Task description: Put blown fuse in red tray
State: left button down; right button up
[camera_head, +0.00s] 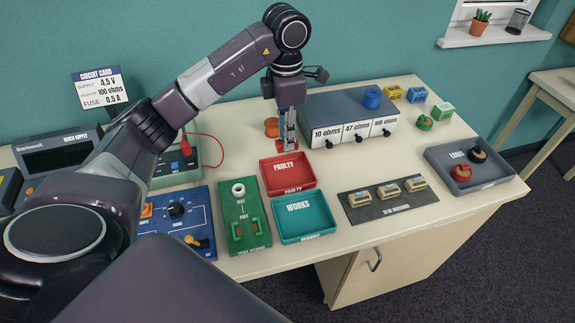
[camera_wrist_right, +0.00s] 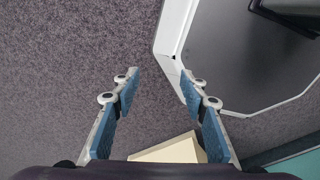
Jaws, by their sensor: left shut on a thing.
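The red tray (camera_head: 291,186), marked FAULTY, lies near the middle of the table in the head view and looks empty. My left gripper (camera_head: 289,143) points down just beyond the tray's back edge. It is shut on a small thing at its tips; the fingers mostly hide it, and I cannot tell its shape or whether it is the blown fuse. The green test stand (camera_head: 237,198) stands left of the tray, with no fuse clearly visible in it. In the right wrist view my right gripper (camera_wrist_right: 160,92) is open and empty, away from the table top.
A teal tray (camera_head: 305,234) marked WORKS sits in front of the red one. A dark mat (camera_head: 365,214) with several small parts lies to its right. A resistor box (camera_head: 330,104) stands behind, a grey leads tray (camera_head: 489,180) at right, and a blue meter (camera_head: 172,228) at left.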

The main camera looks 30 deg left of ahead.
pick_arm(q)
notch_tip(320, 180, down, 6)
jog(key=shift+p, duration=0.55)
notch_tip(320, 180, down, 4)
jog(key=shift+d+f+p, duration=0.1)
jog(key=shift+f+p, duration=0.15)
jog(key=shift+p, duration=0.3)
pick_arm(e)
jog(key=r, duration=0.1)
jog(key=w+d+r, duration=0.1)
jog(key=shift+w+r, duration=0.3)
pick_arm(q)
jog(key=shift+f, duration=0.1)
jog(key=shift+f+b, duration=0.15)
jog(key=shift+b, duration=0.15)
jog(key=c, duration=1.7)
grip_release()
pick_arm(e)
jog(key=shift+f, duration=0.15)
pick_arm(q)
jog(key=shift+r, duration=0.2)
